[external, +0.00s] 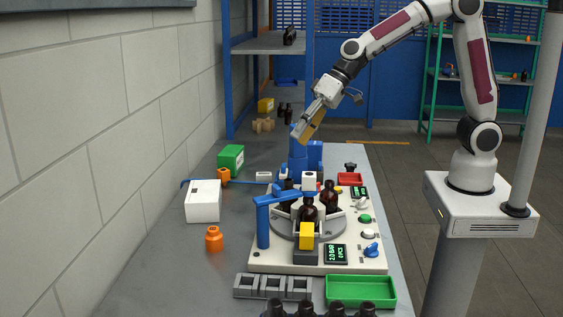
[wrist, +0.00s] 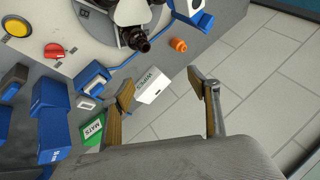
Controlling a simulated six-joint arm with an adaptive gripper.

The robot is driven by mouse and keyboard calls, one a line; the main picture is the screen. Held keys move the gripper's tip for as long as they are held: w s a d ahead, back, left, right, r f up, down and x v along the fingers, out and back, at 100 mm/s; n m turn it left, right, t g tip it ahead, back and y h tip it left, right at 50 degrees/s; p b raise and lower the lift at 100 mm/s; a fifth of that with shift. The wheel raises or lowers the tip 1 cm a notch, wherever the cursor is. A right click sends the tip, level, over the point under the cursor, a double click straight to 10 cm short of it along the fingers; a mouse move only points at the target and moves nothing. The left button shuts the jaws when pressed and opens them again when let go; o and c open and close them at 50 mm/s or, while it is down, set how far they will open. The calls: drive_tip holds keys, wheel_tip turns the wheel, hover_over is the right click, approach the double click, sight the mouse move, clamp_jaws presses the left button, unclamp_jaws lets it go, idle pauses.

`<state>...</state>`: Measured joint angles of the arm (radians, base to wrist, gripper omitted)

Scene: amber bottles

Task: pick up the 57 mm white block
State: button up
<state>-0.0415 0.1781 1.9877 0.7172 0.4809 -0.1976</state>
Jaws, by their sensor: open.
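My gripper (external: 308,124) is open and empty, high above the far end of the bench. The wrist view shows its two fingers (wrist: 162,88) spread apart. A white box (external: 203,203) stands on the bench at left; in the wrist view it is the white box marked WIPES (wrist: 152,88), appearing between the fingers but well beyond them. A smaller white cube (external: 309,180) shows near the blue parts at the back of the machine. A small pale piece (external: 263,176) lies near the green box. I cannot tell which white thing measures 57 mm.
A green box (external: 231,158) and orange pieces (external: 214,239) are near the white box. The machine panel (external: 275,259) carries amber bottles (external: 308,208) and a blue arm (external: 263,227). A green tray (external: 360,291) lies in front. A wall runs along the left.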

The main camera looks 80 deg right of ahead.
drive_tip(key=w+d+f+m+t+h, duration=0.1)
drive_tip(key=w+d+f+m+h, duration=0.15)
drive_tip(key=w, duration=0.55)
drive_tip(key=w+d+f+m+t+h, duration=0.15)
drive_tip(key=w+d, duration=0.25)
drive_tip(key=w, duration=0.4)
drive_tip(key=w+d+f+m+t+h, duration=0.1)
drive_tip(key=w+d+f+m+t, duration=0.15)
drive_tip(key=w, duration=0.45)
drive_tip(key=m+g+h, duration=0.5)
drive_tip(key=m+g, duration=0.1)
drive_tip(key=g, duration=0.4)
approach(264, 173)
drive_tip(key=shift+w+d+f, duration=0.1)
drive_tip(key=shift+w+f, duration=0.25)
drive_tip(key=shift+f, duration=0.2)
drive_tip(key=shift+w+f, duration=0.35)
drive_tip(key=shift+f, duration=0.25)
drive_tip(key=shift+s+d, duration=0.15)
drive_tip(key=shift+s, duration=0.3)
drive_tip(key=shift+x, duration=1.25)
drive_tip(key=shift+d, duration=0.1)
